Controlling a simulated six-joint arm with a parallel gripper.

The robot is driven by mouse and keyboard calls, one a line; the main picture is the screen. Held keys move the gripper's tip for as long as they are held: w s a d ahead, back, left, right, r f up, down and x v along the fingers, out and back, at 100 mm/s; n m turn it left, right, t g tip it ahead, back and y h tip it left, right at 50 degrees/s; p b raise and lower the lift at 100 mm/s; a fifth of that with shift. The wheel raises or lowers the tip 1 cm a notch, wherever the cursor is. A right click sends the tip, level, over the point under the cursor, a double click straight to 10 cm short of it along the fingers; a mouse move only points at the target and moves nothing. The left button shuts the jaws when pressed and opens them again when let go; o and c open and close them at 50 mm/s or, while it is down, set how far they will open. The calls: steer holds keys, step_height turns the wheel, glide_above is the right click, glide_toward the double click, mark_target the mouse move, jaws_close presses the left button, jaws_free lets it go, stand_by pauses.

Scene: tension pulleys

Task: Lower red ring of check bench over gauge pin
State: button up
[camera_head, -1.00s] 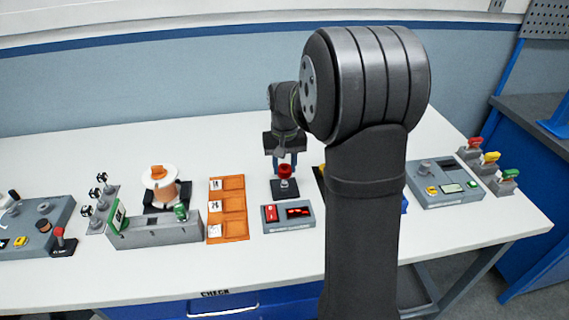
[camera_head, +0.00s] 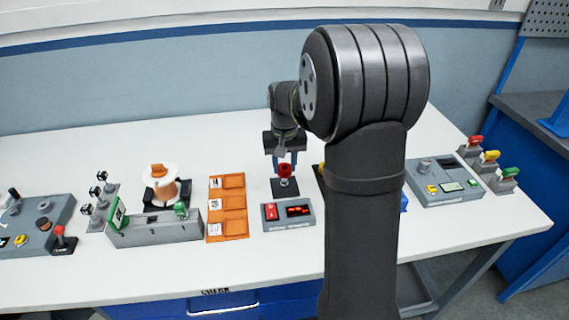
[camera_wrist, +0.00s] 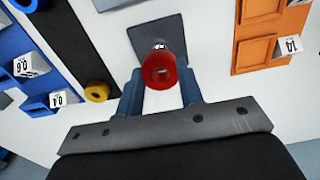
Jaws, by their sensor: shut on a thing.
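The red ring (camera_head: 285,170) is held between the blue fingers of my gripper (camera_head: 285,161). In the wrist view the red ring (camera_wrist: 164,70) sits between the fingertips (camera_wrist: 160,84), its hole facing the camera. The gauge pin (camera_wrist: 158,44) shows as a small metallic tip just beyond the ring's far edge, on a dark square base (camera_wrist: 157,27). In the head view the ring is directly above the dark base (camera_head: 284,188), with a pale piece of the pin just below it. I cannot tell whether the pin is inside the hole.
A grey box with a red display (camera_head: 289,214) stands just in front of the base. Orange trays (camera_head: 228,207) lie to its left. In the wrist view a yellow ring (camera_wrist: 97,91) and blue bins (camera_wrist: 40,65) are at left. White table is clear behind.

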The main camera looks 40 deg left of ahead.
mark_target(284, 174)
steer(key=shift+f, duration=1.95)
stand_by(0.6)
steer(key=o, duration=1.4)
steer(key=shift+r, duration=0.1)
steer(key=shift+r, duration=3.9)
steer(key=shift+f, duration=0.1)
step_height(284, 174, down, 7)
steer(key=shift+f, duration=0.15)
